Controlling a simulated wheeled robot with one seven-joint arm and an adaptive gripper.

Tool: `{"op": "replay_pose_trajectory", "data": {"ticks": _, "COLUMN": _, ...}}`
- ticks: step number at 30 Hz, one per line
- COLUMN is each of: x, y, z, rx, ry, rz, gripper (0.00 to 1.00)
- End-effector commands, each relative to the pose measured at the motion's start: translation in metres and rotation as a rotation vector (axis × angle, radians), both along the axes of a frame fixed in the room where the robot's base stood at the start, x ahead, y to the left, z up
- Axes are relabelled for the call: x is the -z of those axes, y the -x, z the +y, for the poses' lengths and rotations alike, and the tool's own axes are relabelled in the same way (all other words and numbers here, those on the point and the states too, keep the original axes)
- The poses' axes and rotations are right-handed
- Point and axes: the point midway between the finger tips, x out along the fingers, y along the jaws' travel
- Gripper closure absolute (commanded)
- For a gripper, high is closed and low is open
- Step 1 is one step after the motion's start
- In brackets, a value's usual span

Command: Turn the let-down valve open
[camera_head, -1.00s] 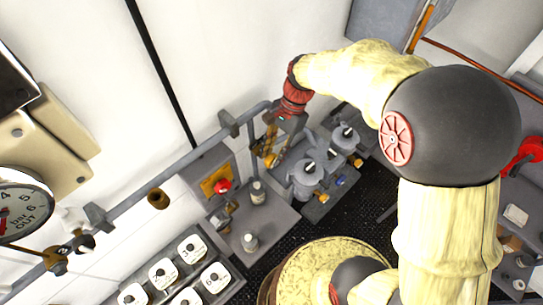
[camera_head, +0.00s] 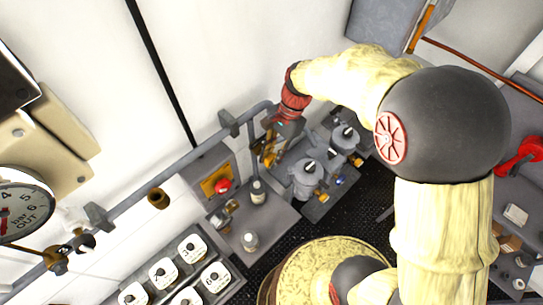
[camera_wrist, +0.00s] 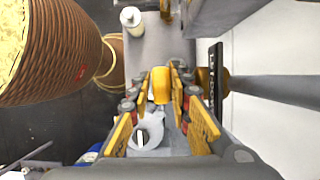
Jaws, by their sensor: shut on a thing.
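The let-down valve's yellow handle (camera_wrist: 161,86) shows between my finger pads in the wrist view. A dark label plate (camera_wrist: 215,84) with pale letters, only partly readable, is just right of it, beside a brass fitting on the grey pipe (camera_wrist: 270,90). My gripper (camera_wrist: 161,80) is shut on the handle, with yellow pads on both sides. In the head view my gripper (camera_head: 268,152) is at the bent end of the wall pipe (camera_head: 185,170). There the gripper hides most of the valve, and its exact angle cannot be told.
A red knob on a yellow plate (camera_head: 221,186) and a panel of numbered white dials (camera_head: 190,249) are to the left. A pressure gauge (camera_head: 20,207) is at far left. Dark grating floor lies below.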

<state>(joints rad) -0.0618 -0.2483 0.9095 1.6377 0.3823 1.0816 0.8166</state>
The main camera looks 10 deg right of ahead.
Motion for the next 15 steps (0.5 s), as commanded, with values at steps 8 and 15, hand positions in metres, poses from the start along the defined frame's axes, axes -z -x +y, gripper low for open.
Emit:
{"op": "replay_pose_trajectory", "data": {"ticks": 8, "x": -0.0005, "y": 0.0004, "z": 0.0006, "rx": -0.001, "ry": 0.014, "rz": -0.009, "gripper": 1.00}}
{"op": "replay_pose_trajectory", "data": {"ticks": 15, "x": -0.0019, "y": 0.0017, "z": 0.0032, "rx": -0.005, "ry": 0.098, "rz": -0.068, "gripper": 1.00}}
